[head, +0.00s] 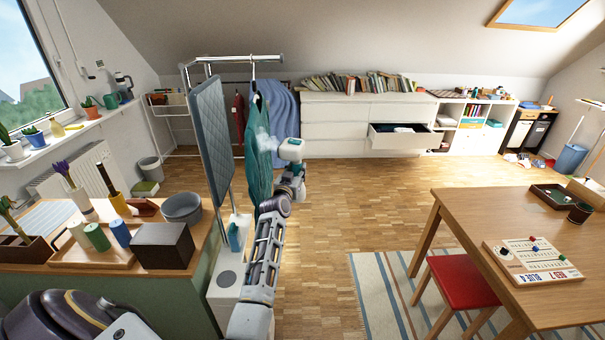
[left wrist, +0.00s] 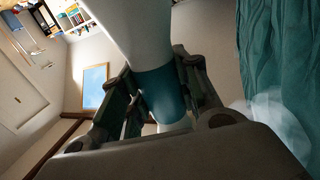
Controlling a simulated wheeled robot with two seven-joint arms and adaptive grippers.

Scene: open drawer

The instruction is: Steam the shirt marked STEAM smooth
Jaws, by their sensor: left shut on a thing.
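A teal shirt (head: 258,155) hangs edge-on from a hanger on the metal rail of a garment stand. It also shows in the left wrist view (left wrist: 270,45), with visible folds. No STEAM mark is readable. My left gripper (head: 290,167) is shut on a white and teal steamer head (head: 291,147), just right of the shirt. In the left wrist view, the fingers clasp its teal band (left wrist: 160,88). White steam (head: 265,140) drifts between the steamer head and the shirt; contact cannot be told. My right gripper is not in view.
A quilted board (head: 208,135) stands left of the shirt, above the white steamer base (head: 228,285). A drawer (head: 400,137) is open in the white dresser at the back. A wooden table (head: 480,215) and red stool (head: 462,282) stand right. Floor between is clear.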

